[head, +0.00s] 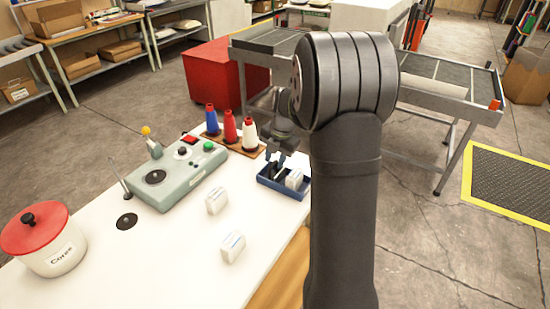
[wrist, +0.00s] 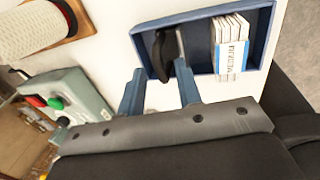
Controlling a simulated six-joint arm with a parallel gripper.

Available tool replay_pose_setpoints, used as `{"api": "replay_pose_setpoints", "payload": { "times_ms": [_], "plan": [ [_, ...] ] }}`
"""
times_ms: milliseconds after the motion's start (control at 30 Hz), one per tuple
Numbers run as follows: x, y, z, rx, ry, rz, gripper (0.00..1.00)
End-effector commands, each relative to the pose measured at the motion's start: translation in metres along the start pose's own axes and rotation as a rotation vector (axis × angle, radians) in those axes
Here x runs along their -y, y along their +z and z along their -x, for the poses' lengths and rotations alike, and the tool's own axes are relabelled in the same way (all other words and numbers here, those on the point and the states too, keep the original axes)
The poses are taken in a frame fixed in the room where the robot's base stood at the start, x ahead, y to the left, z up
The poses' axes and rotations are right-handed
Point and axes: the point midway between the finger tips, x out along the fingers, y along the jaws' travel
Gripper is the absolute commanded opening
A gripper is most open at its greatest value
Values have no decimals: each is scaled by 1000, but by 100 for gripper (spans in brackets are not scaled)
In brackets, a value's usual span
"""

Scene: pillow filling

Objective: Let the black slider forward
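A small black curved piece (wrist: 167,52), which may be the black slider, stands in the left part of a blue tray (wrist: 203,79). In the head view the tray (head: 297,194) lies at the table's far right corner, with dark shapes in its left part under my gripper. My gripper (wrist: 158,78) reaches over the near edge of the tray. Its two blue-grey fingers are apart, and the black piece shows just beyond the gap between them. I cannot tell whether the right finger touches it. The fingertips are partly hidden in the head view.
White labelled packets (wrist: 231,45) fill the tray's right part. Two white blocks (head: 216,200) (head: 232,246) stand on the table. A grey-green control box (head: 177,178), a rack with thread cones (head: 230,127) and a red-lidded pot (head: 47,240) stand to the left.

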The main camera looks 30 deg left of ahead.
Motion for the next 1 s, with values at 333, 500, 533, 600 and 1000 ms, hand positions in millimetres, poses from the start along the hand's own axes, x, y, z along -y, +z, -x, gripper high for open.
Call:
{"api": "replay_pose_setpoints", "payload": {
  "times_ms": [333,500,533,600,1000],
  "plan": [
    [0,0,0,-1,0,0,0],
    [0,0,0,-1,0,0,0],
    [0,0,0,-1,0,0,0],
    [4,0,1,0,0,-1,0],
    [30,0,6,-4,0,1,0]
  ]
}}
